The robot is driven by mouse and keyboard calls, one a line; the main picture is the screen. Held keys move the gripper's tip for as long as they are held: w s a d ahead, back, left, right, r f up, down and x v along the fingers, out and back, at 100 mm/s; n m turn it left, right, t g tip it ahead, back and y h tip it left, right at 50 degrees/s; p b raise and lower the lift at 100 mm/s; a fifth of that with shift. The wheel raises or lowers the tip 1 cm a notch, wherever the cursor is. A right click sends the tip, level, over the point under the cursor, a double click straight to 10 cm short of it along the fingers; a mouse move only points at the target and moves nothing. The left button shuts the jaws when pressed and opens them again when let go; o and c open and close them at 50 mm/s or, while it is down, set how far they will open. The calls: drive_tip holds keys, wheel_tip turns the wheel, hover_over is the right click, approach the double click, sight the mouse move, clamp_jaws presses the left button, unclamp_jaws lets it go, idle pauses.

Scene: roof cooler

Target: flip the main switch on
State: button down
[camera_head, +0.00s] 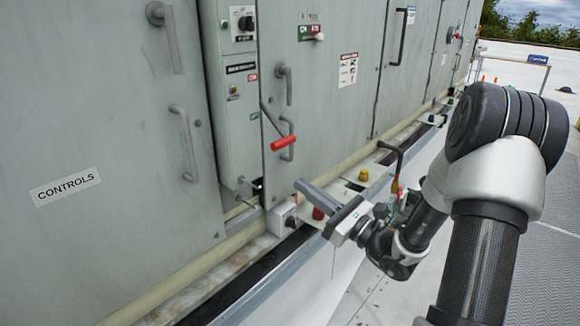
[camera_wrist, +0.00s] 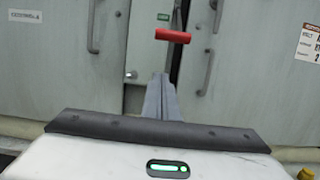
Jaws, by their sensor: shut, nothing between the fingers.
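The main switch appears to be the lever with the red grip (camera_head: 283,142) on the narrow grey panel. Its arm slants down and to the right from a pivot on the panel, with the grip at the low end. In the wrist view the red grip (camera_wrist: 173,36) lies crosswise just beyond my fingertips. My gripper (camera_head: 303,187) is shut and empty, below the grip and apart from it. Its closed fingers also show in the wrist view (camera_wrist: 160,88), pointing toward the cabinet. The small panel labels are too blurred to read with certainty.
A door marked CONTROLS (camera_head: 66,186) with bar handles is at left. Another door handle (camera_head: 287,140) stands close behind the red grip. A ledge with a red knob (camera_head: 318,213) and a yellow knob (camera_head: 363,175) runs below. Open roof lies to the right.

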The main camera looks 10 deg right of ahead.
drive_tip(key=x, duration=1)
drive_tip(key=s+r, duration=0.1)
drive_tip(key=s+d+r, duration=0.1)
drive_tip(key=r, duration=0.1)
drive_tip(key=shift+d+r, duration=0.15)
drive_tip(key=shift+d, duration=0.05)
drive_tip(key=shift+r, duration=0.1)
